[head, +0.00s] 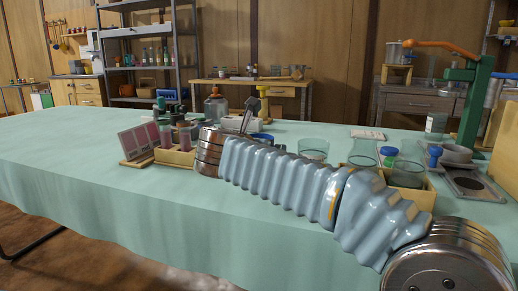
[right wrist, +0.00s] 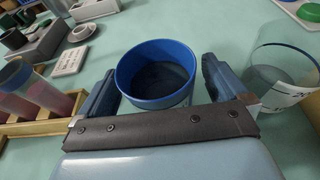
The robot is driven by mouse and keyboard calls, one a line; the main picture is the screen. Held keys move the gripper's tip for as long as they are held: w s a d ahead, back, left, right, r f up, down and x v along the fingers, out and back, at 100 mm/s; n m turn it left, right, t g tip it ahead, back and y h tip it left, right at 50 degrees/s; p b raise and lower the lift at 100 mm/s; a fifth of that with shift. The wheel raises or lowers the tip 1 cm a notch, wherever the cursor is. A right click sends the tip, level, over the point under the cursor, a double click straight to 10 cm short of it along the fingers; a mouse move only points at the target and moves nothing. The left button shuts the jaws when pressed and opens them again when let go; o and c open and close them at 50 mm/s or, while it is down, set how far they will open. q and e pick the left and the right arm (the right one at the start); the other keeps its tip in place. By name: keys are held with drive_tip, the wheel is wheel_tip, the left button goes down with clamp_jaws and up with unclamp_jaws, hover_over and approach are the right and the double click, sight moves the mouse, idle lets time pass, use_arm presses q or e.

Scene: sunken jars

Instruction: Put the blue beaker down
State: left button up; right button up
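The blue beaker (right wrist: 155,100), an open cup with a bright blue rim and dark inside, sits between the fingers of my right gripper (right wrist: 158,70) in the right wrist view. My left gripper is not in view.
A wooden rack with pink-filled tubes (right wrist: 25,95) stands left of the gripper. A clear glass beaker (right wrist: 285,65) is close on the right. A white label card (right wrist: 70,62) lies beyond the rack. Some bare cloth shows beyond the blue beaker.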

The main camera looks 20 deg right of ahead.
drive_tip(key=shift+r, duration=0.1)
drive_tip(key=shift+s+a+r, duration=0.15)
drive_tip(key=shift+s+a, duration=0.05)
drive_tip(key=p+v, duration=0.1)
drive_tip(key=v, duration=1)
drive_tip(key=shift+s+p, duration=0.15)
drive_tip(key=shift+p, duration=0.15)
drive_tip(key=shift+r, duration=0.1)
